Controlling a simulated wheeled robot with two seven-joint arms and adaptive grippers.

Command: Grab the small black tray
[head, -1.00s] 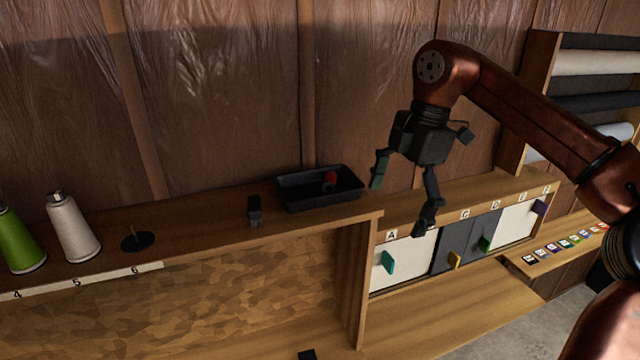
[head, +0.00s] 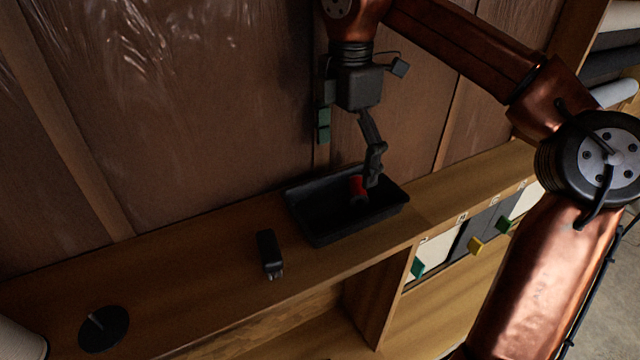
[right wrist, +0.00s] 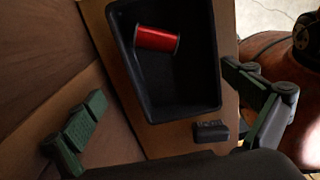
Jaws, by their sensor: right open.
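The small black tray (head: 325,226) sits on the wooden shelf top, near the shelf's right end. A red spool (head: 357,185) lies inside it. In the right wrist view the tray (right wrist: 190,100) is ahead of the fingers, with the red spool (right wrist: 156,39) near one end. My right gripper (head: 348,150) is open and empty, above the tray's back side. In the right wrist view its two fingers (right wrist: 172,118) are spread wide, with the tray's near end between and beyond them. I cannot see it touching the tray. My left gripper is not in view.
A small black block-like device (head: 268,252) lies left of the tray, also in the right wrist view (right wrist: 211,131). A black disc with a peg (head: 103,328) is at the shelf's left. The panelled wall (head: 200,110) rises close behind the tray.

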